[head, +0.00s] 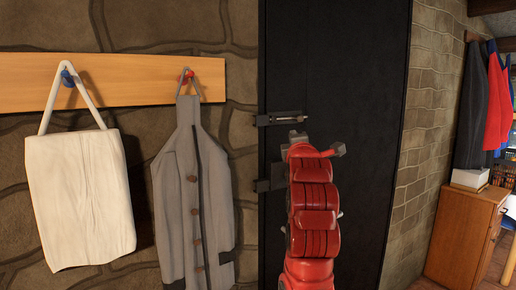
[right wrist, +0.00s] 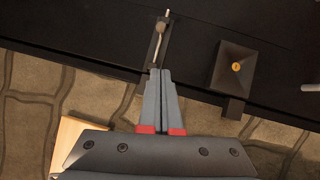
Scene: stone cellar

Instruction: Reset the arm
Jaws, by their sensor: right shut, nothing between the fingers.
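My right arm, red, reaches up in front of a black door (head: 340,60) in the head view. Its gripper (head: 298,136) is at the door's left side, just below a metal sliding bolt (head: 288,118). In the right wrist view the grey fingers (right wrist: 160,72) are pressed together with nothing between them. Their tips point at the bolt (right wrist: 158,42) and appear close to it; I cannot tell whether they touch. My left gripper is not in view.
A wooden peg board (head: 120,84) left of the door holds a white bag (head: 80,200) and a grey garment (head: 190,200). A dark lock box (right wrist: 236,68) sits on the door beside the fingers. A wooden cabinet (head: 462,235) stands at the right.

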